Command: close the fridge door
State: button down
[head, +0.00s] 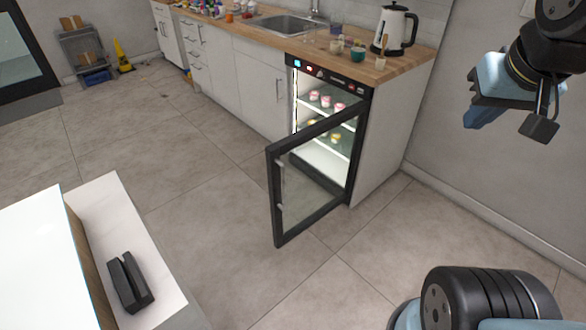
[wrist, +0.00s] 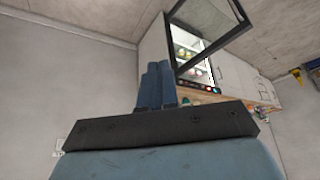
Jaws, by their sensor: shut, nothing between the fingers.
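The fridge (head: 325,78) is a small under-counter unit with a black control strip and lit shelves, at centre right in the head view. Its black-framed glass fridge door (head: 277,200) stands wide open into the room, with its free edge at the left. The door also shows at the top of the wrist view (wrist: 205,30), which appears upside down. My gripper (head: 473,115) is at the upper right of the head view, in the air near the wall, apart from the door. Its blue fingers (wrist: 158,85) are together and empty.
The wooden counter (head: 262,32) above holds a kettle (head: 394,28), cups (head: 357,54) and a sink (head: 285,24). A white table (head: 140,250) with a black object (head: 130,280) is at lower left. The floor (head: 210,215) around the door is clear.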

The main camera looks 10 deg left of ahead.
jog(key=w+a+f+m+g+y, duration=0.4)
jog(key=w+a+f+y, duration=0.3)
jog(key=w+a+f, duration=0.4)
jog(key=w+a+f+m+g+y, duration=0.45)
jog(key=w+a+f+y, duration=0.3)
jog(key=f, duration=0.65)
jog(key=w+a+f+m+t, duration=0.1)
jog(key=w+f+m+t, duration=0.2)
jog(key=f+m+t, duration=0.65)
jog(key=w+a+f+m+t, duration=0.2)
jog(key=w+f+m+t, duration=0.3)
jog(key=f, duration=1)
jog(key=w+a+m+g, duration=0.1)
jog(key=w+a+g, duration=0.1)
jog(key=w+a, duration=0.4)
jog(key=a, duration=0.5)
jog(key=shift+a+f+y, duration=0.15)
jog(key=shift+a+y, duration=0.1)
jog(key=shift+y, duration=0.1)
